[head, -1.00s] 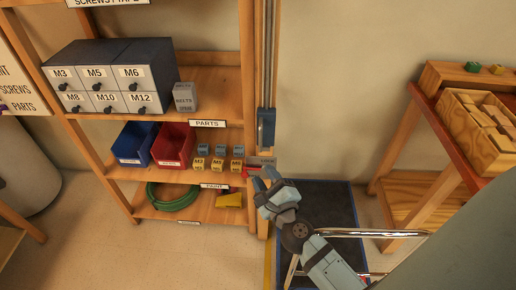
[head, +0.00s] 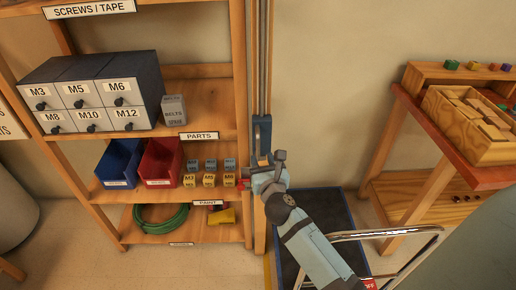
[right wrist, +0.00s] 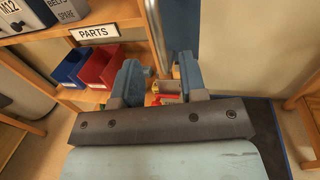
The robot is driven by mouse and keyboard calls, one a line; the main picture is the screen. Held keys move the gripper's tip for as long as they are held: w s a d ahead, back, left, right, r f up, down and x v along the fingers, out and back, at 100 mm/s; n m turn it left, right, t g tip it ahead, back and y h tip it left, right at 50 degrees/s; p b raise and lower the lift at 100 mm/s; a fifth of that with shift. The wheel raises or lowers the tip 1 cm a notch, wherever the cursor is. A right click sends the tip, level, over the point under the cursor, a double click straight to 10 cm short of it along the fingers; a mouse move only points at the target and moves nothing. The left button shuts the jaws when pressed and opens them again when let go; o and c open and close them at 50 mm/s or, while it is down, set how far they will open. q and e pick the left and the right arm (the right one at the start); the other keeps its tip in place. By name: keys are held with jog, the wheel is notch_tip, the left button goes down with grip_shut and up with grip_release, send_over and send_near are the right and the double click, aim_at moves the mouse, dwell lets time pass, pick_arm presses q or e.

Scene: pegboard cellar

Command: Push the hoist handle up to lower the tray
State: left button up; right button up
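A blue bracket (head: 262,135), which looks like the hoist handle, sits on the vertical metal rail (head: 263,60) beside the shelf's right post. My right gripper (head: 268,167) is just below it in the head view. In the right wrist view my two blue fingers (right wrist: 160,82) stand apart, with red and yellowish parts showing between or beyond them. I cannot tell whether the fingers touch anything. A small red piece (head: 243,185) shows by the post, left of the gripper. I cannot make out the tray for certain. My left gripper is not in view.
The wooden shelf holds grey drawers (head: 90,92), a blue bin (head: 119,163), a red bin (head: 162,162), small labelled blocks and a green coil (head: 160,217). A wooden bench with a block box (head: 470,125) stands right. A dark mat (head: 335,225) lies below.

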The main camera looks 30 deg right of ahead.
aim_at(258, 150)
jog(key=x, duration=0.5)
jog(key=shift+w+d, duration=0.1)
jog(key=shift+w, duration=0.2)
grip_shut()
